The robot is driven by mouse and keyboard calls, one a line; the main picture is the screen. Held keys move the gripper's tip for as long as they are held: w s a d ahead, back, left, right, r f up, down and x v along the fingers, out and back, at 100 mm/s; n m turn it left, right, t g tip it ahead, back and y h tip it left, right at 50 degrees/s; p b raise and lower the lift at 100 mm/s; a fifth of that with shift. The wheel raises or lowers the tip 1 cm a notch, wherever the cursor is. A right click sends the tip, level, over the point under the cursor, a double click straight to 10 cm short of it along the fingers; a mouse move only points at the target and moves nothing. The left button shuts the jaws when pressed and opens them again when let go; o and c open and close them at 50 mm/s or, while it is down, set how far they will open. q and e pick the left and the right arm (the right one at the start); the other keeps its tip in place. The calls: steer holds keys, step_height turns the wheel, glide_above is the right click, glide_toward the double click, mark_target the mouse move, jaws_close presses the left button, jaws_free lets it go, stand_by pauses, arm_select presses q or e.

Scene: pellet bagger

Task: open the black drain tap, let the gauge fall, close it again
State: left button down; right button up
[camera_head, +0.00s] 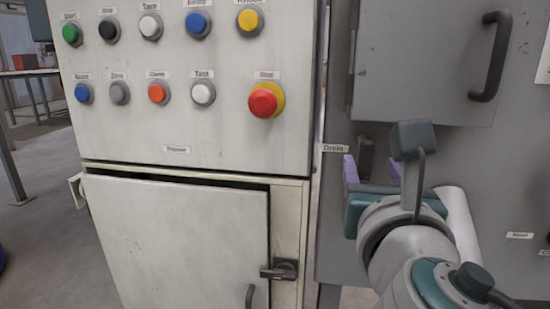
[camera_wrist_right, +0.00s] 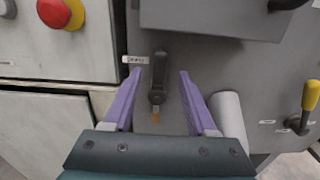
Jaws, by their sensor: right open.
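The black drain tap (camera_head: 365,158) is on the grey panel beside the "Drain" label (camera_head: 335,148). In the right wrist view the tap (camera_wrist_right: 158,80) has its lever pointing up, with a small brass-coloured end below. My right gripper (camera_head: 372,170) is in front of the tap. In the wrist view its two purple fingers (camera_wrist_right: 160,75) are spread, one on each side of the lever, with a gap on both sides. It is open and holds nothing. My wrist hides the lower tap in the head view. No gauge is in view, nor is my left gripper.
A button panel (camera_head: 190,130) with a red mushroom button (camera_head: 265,101) stands to the left. A grey box (camera_head: 420,60) with a dark handle juts out above the tap. A white cylinder (camera_wrist_right: 230,118) and a yellow-handled lever (camera_wrist_right: 309,97) are to its right.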

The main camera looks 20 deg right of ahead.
mark_target(367, 157)
steer(key=x, duration=0.4)
jaws_close()
stand_by(0.4)
stand_by(1.0)
